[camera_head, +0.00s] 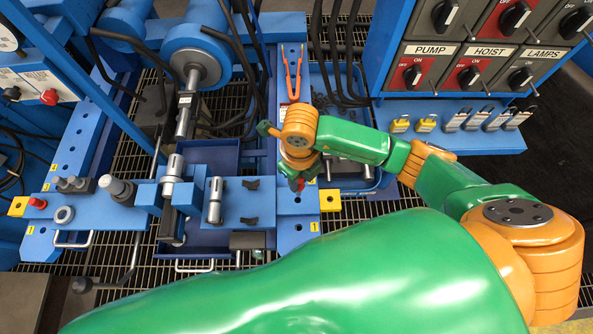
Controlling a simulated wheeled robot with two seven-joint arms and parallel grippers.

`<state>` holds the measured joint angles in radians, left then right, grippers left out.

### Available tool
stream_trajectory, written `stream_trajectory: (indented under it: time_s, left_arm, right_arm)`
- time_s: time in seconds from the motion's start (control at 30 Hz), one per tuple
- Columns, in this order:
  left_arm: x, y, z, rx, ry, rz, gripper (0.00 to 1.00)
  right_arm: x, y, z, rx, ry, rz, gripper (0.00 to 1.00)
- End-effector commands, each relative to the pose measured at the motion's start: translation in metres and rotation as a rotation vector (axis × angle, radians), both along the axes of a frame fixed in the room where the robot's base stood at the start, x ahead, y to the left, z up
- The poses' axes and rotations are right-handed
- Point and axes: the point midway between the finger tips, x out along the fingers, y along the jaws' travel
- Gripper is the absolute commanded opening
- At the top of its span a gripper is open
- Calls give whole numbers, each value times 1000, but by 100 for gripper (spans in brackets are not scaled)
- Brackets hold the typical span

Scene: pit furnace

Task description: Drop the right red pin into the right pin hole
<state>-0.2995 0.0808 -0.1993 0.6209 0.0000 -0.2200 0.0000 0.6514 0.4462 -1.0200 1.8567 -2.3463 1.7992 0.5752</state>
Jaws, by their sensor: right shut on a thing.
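My right gripper (298,180) is over the blue perforated beam at the centre, its fingers pointing down and mostly hidden under my orange wrist. A small red part, the right red pin (300,185), shows at the fingertips; the gripper is shut on it. The pin's lower end cannot be made out. The right pin hole is not clearly visible; the near end of the right blue beam (296,232) lies just below the gripper, with a yellow block (330,200) at its right side. Another red pin (37,203) stands at the far left beside a yellow block. My left gripper is not in view.
A blue fixture with metal cylinders (215,200) stands left of the gripper. An orange-red fork-shaped tool (292,72) lies on the beam further back. A switch panel (475,60) and a shelf of padlocks (450,125) are at the right. Black hoses hang behind.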

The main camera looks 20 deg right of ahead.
Motion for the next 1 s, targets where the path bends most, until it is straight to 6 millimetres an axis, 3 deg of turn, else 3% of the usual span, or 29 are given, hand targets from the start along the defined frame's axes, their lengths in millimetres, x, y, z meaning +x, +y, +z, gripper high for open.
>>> stream_trajectory:
  time_s: [1.0]
  left_arm:
    - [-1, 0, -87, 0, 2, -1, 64]
  right_arm:
    - [1, 0, -98, 0, 0, 0, 0]
